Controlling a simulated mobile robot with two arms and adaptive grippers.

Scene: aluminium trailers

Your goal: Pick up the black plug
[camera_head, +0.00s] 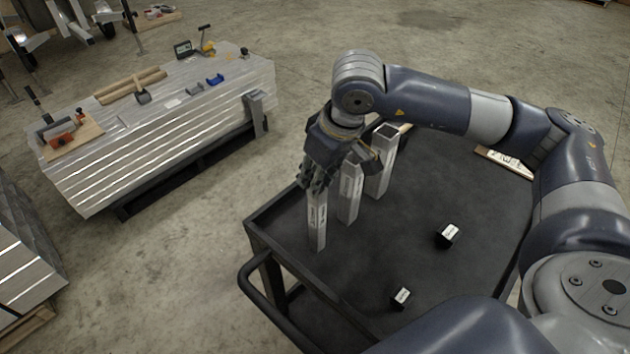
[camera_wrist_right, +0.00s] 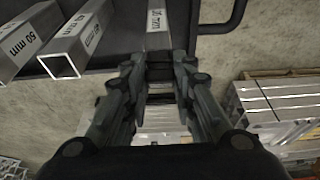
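Two small black plugs with white labels lie on the dark cart top in the head view: one plug (camera_head: 447,236) right of the tubes and another plug (camera_head: 401,298) nearer the front. My right gripper (camera_head: 314,182) points down at the top of the front-left upright square tube (camera_head: 317,228), away from both plugs. In the right wrist view my right gripper's fingers (camera_wrist_right: 160,72) stand either side of a dark piece at the end of the 30 mm tube (camera_wrist_right: 157,22). It may be a plug; whether the fingers grip it is unclear. My left gripper is not in view.
Two more upright square tubes (camera_head: 350,190) (camera_head: 382,165) stand behind the first on the cart (camera_head: 375,262). The cart top around the plugs is clear. A flat labelled piece (camera_head: 503,161) lies at the far right edge. A stack of aluminium profiles (camera_head: 150,150) stands left, across open floor.

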